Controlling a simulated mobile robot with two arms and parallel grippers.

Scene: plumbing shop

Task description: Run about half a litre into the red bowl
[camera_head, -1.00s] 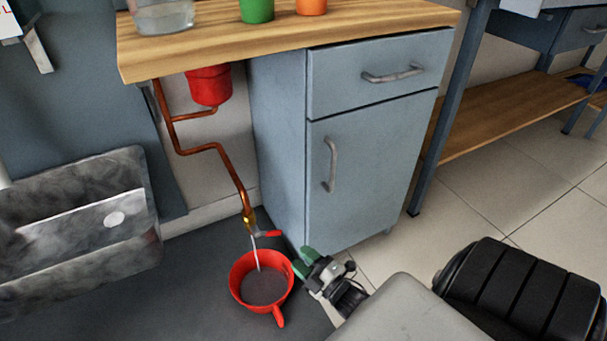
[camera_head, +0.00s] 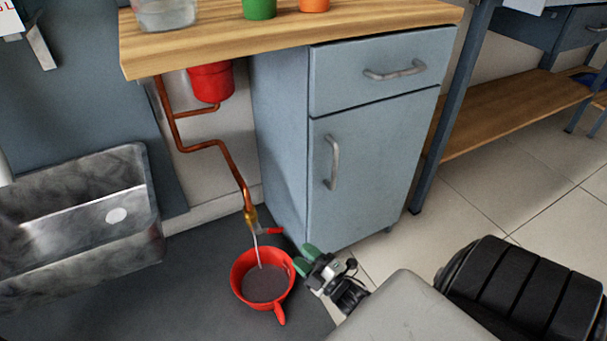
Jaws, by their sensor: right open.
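The red bowl (camera_head: 238,280) stands upright on the dark floor mat under the tap, its handle pointing toward me. A thin pale stream (camera_head: 258,254) runs from the brass tap (camera_head: 250,217) down into it. The bowl's inside looks grey; I cannot tell the water level. The tap's red lever (camera_head: 272,231) sticks out to the right. My right gripper (camera_head: 302,260), with green fingertips, is open and empty. It is just right of the bowl's rim and below the lever, apart from the lever. My left gripper is not in view.
A blue-grey cabinet (camera_head: 370,150) stands right behind my right gripper, under a wooden worktop (camera_head: 220,38). A copper pipe (camera_head: 205,147) runs from a red vessel (camera_head: 210,83) to the tap. A metal sink (camera_head: 80,210) is at left. Tiled floor (camera_head: 490,195) is clear at right.

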